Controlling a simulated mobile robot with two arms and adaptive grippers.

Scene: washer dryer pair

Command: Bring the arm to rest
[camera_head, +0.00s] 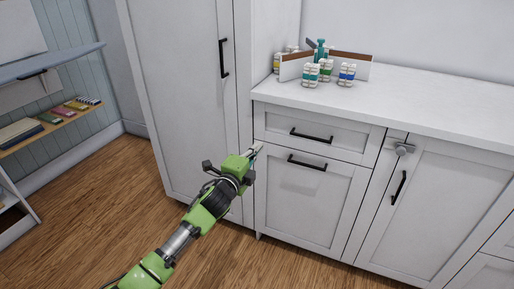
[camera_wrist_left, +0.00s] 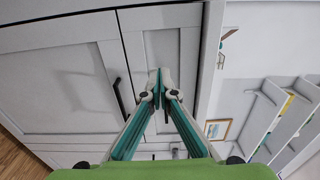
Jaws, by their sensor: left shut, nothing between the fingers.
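My left arm comes in from the lower left in the head view. My left gripper (camera_head: 256,150) is in front of the cabinets, near the edge between the tall cabinet (camera_head: 185,90) and the drawer unit. In the left wrist view, the fingertips of the left gripper (camera_wrist_left: 160,82) meet, and nothing is between them. Cabinet fronts and a black handle (camera_wrist_left: 119,97) show beyond the fingers. Whether the fingers touch any front cannot be told. My right gripper is not in view.
A white counter (camera_head: 420,105) holds several small bottles (camera_head: 347,75) and a low divider. The drawers (camera_head: 318,136) and doors below have black handles and look shut. A shelf unit (camera_head: 45,118) stands at the left. The wooden floor (camera_head: 90,180) between is clear.

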